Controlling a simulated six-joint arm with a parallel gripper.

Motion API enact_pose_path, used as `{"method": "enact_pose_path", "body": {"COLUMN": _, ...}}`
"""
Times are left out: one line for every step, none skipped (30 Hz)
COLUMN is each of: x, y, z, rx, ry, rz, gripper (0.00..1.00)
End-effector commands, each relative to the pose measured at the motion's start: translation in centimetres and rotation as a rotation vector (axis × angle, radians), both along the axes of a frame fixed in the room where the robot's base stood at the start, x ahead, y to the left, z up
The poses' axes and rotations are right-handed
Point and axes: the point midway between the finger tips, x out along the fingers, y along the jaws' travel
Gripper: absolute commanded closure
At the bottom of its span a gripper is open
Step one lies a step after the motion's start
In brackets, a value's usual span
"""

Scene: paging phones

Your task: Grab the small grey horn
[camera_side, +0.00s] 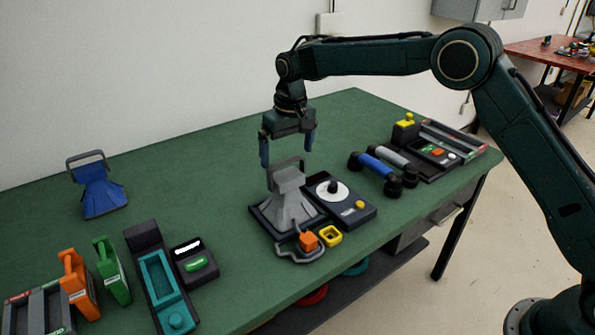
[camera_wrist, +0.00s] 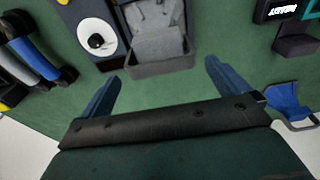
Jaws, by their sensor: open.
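The small grey horn (camera_side: 287,195) stands in a dark base tray on the green table in the side view, with its handle loop upward. In the wrist view the grey horn (camera_wrist: 157,40) sits at the top middle, partly cut off by the frame edge. My gripper (camera_side: 287,150) hangs above and slightly behind the horn with its two blue fingers apart. In the wrist view my gripper (camera_wrist: 160,85) shows open fingers with only green table between them. The fingers do not appear to touch the horn.
A turntable-like panel (camera_side: 352,208) adjoins the horn's tray at right. Handsets (camera_side: 372,167) lie farther right. A blue horn (camera_side: 100,190) stands at the back left. Orange (camera_side: 76,280) and green (camera_side: 113,270) handled blocks and a teal device (camera_side: 160,278) are at front left. The back middle is clear.

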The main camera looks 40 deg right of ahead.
Motion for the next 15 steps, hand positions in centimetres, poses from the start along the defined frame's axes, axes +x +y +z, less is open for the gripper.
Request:
{"method": "enact_pose_path", "body": {"x": 0.1, "y": 0.0, "z": -0.8, "rx": -0.001, "ry": 0.003, "rz": 0.0, "gripper": 0.0}}
{"method": "enact_pose_path", "body": {"x": 0.1, "y": 0.0, "z": -1.1, "rx": -0.001, "ry": 0.002, "rz": 0.0, "gripper": 0.0}}
{"method": "enact_pose_path", "body": {"x": 0.2, "y": 0.0, "z": -1.5, "rx": -0.001, "ry": 0.002, "rz": -0.001, "gripper": 0.0}}
{"method": "enact_pose_path", "body": {"x": 0.2, "y": 0.0, "z": -1.7, "rx": -0.001, "ry": 0.002, "rz": -0.001, "gripper": 0.0}}
{"method": "enact_pose_path", "body": {"x": 0.2, "y": 0.0, "z": -1.9, "rx": -0.001, "ry": 0.002, "rz": -0.001, "gripper": 0.0}}
{"method": "enact_pose_path", "body": {"x": 0.2, "y": 0.0, "z": -2.1, "rx": 0.0, "ry": 0.001, "rz": -0.001, "gripper": 0.0}}
{"method": "enact_pose_path", "body": {"x": 0.3, "y": 0.0, "z": -2.2, "rx": 0.0, "ry": 0.001, "rz": -0.001, "gripper": 0.0}}
{"method": "enact_pose_path", "body": {"x": 0.3, "y": 0.0, "z": -2.3, "rx": 0.0, "ry": 0.0, "rz": -0.001, "gripper": 0.0}}
{"method": "enact_pose_path", "body": {"x": 0.3, "y": 0.0, "z": -2.4, "rx": 0.0, "ry": 0.0, "rz": -0.001, "gripper": 0.0}}
{"method": "enact_pose_path", "body": {"x": 0.3, "y": 0.0, "z": -2.4, "rx": 0.0, "ry": 0.0, "rz": -0.001, "gripper": 0.0}}
{"method": "enact_pose_path", "body": {"x": 0.3, "y": 0.0, "z": -2.4, "rx": 0.0, "ry": 0.0, "rz": 0.0, "gripper": 0.0}}
{"method": "enact_pose_path", "body": {"x": 0.3, "y": 0.0, "z": -2.4, "rx": 0.0, "ry": 0.0, "rz": 0.0, "gripper": 0.0}}
{"method": "enact_pose_path", "body": {"x": 0.3, "y": 0.0, "z": -2.4, "rx": 0.0, "ry": 0.0, "rz": 0.0, "gripper": 0.0}}
{"method": "enact_pose_path", "body": {"x": 0.3, "y": 0.0, "z": -2.4, "rx": 0.0, "ry": 0.0, "rz": 0.0, "gripper": 0.0}}
{"method": "enact_pose_path", "body": {"x": 0.3, "y": 0.0, "z": -2.5, "rx": 0.0, "ry": 0.0, "rz": 0.0, "gripper": 0.0}}
